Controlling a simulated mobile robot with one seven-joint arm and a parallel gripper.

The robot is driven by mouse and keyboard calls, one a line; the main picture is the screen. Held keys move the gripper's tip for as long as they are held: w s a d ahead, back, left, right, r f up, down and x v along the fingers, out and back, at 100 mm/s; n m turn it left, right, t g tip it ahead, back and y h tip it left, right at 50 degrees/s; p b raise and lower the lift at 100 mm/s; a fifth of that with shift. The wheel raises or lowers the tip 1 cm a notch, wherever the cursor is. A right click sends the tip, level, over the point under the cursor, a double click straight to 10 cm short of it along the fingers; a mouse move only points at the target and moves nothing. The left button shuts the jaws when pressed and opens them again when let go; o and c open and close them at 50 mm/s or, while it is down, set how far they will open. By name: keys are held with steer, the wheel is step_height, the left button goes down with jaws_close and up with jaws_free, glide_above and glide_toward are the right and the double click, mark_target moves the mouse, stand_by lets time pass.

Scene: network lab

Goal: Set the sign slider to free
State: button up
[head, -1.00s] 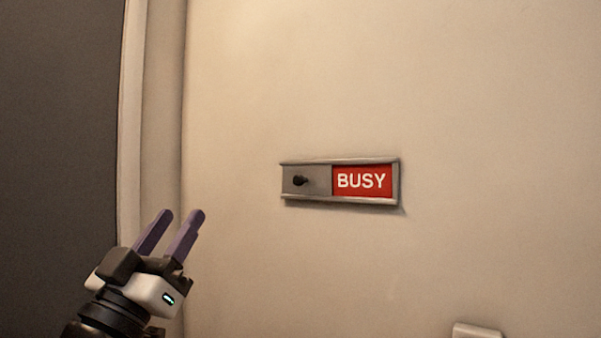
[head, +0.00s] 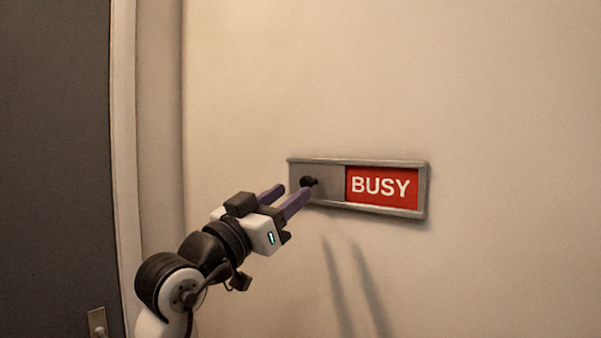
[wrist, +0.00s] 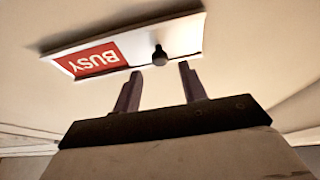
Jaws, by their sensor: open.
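The sign (head: 357,209) is a grey metal frame on the wall, with a grey slider plate (head: 331,181) at its left and a red BUSY panel (head: 382,187) showing at its right. A dark knob (head: 309,182) stands out from the plate near the left end. My gripper (head: 293,189) is open and empty, its two purple fingers pointing at the knob from the lower left. In the wrist view the knob (wrist: 160,54) lies just beyond the fingertips (wrist: 160,71), roughly in line with the gap between them. I see no grip on it.
A dark door (head: 55,160) with a metal plate (head: 97,322) and a pale frame (head: 124,150) stands at the left. The wall around the sign is bare. Shadows fall on the wall below the sign.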

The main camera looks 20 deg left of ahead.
mark_target(304, 183)
steer(key=shift+p+x, duration=0.6)
steer(key=shift+x, duration=1.55)
steer(key=shift+c, duration=0.3)
jaws_close()
